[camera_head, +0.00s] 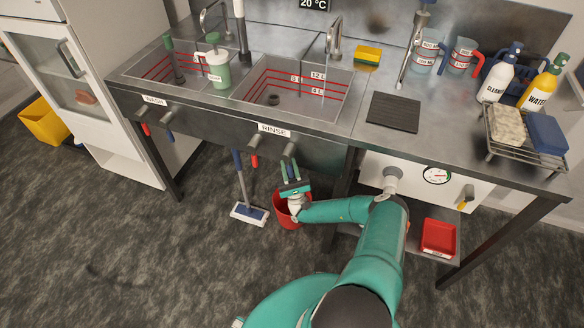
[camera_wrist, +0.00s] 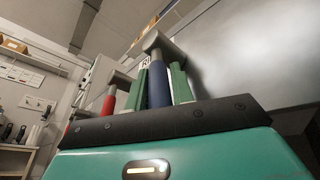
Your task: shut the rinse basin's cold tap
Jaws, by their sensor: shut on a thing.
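The rinse basin (camera_head: 300,104) is the right-hand sink, with a RINSE label (camera_head: 273,130) on the bench front. Below the label hang its two taps. The hot tap's red lever (camera_head: 254,161) points down; it also shows in the wrist view (camera_wrist: 108,104), left of my gripper. The cold tap's blue lever (camera_wrist: 158,86) hangs down from its grey valve body (camera_wrist: 157,42). My gripper (camera_head: 290,164) is below the bench front, pointing up, with its green fingers (camera_wrist: 159,78) shut on the blue lever from both sides. In the head view my fingers mostly hide that lever.
A red bucket (camera_head: 285,212) stands on the floor just under my gripper, and a mop (camera_head: 249,212) leans left of it. The wash basin's taps (camera_head: 157,132) hang further left. A bench leg (camera_head: 343,180) is to the right. The floor at left is clear.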

